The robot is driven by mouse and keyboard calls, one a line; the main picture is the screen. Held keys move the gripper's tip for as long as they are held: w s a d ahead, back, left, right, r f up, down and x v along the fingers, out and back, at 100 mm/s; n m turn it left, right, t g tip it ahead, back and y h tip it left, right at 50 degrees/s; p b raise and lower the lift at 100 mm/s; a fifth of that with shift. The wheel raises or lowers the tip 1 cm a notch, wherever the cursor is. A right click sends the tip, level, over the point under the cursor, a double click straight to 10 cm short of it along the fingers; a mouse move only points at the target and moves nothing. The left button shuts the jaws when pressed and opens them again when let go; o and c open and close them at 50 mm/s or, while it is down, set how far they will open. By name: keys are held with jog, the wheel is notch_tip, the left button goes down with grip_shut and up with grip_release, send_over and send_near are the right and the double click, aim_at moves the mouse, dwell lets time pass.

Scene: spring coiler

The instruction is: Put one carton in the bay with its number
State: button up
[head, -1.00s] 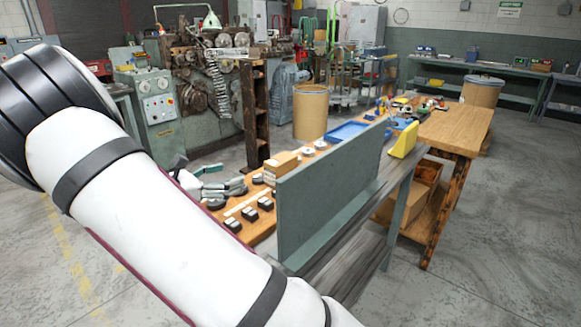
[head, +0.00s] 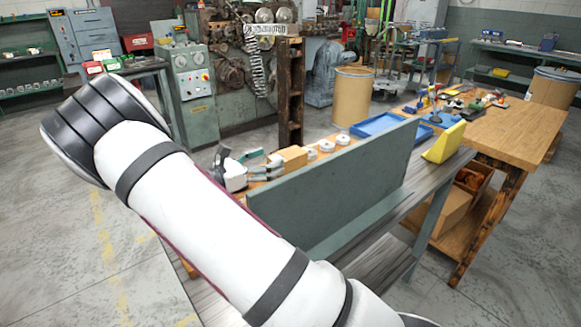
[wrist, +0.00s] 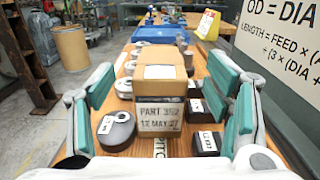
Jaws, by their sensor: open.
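A brown cardboard carton (wrist: 160,92) stands upright on the wooden bench, with a pale printed label reading PART 352 and 12 MAY 27 on its near face. In the head view the carton (head: 291,156) is partly visible behind the green-grey panel. My gripper (wrist: 162,76) is open, its two teal pads apart on the left and right of the carton in the wrist view. I cannot tell how far the carton reaches between the pads. In the head view my gripper (head: 262,163) is just left of the carton. No numbered bay is readable.
The green-grey upright panel (head: 335,190) borders the bench's near side. Dark labelled blocks (wrist: 206,140) and a round dark piece (wrist: 116,132) lie close to the carton. Behind are white-and-grey rings (head: 326,146), a blue tray (head: 385,124) and a yellow stand (head: 444,143).

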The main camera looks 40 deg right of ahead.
aim_at(288, 164)
jog(key=f, duration=0.2)
jog(key=d+f, duration=0.1)
jog(key=f, duration=0.1)
jog(key=shift+f, duration=0.25)
jog(key=shift+w+d, duration=0.15)
jog(key=shift+d, duration=3.1)
jog(key=shift+r, duration=0.1)
grip_shut()
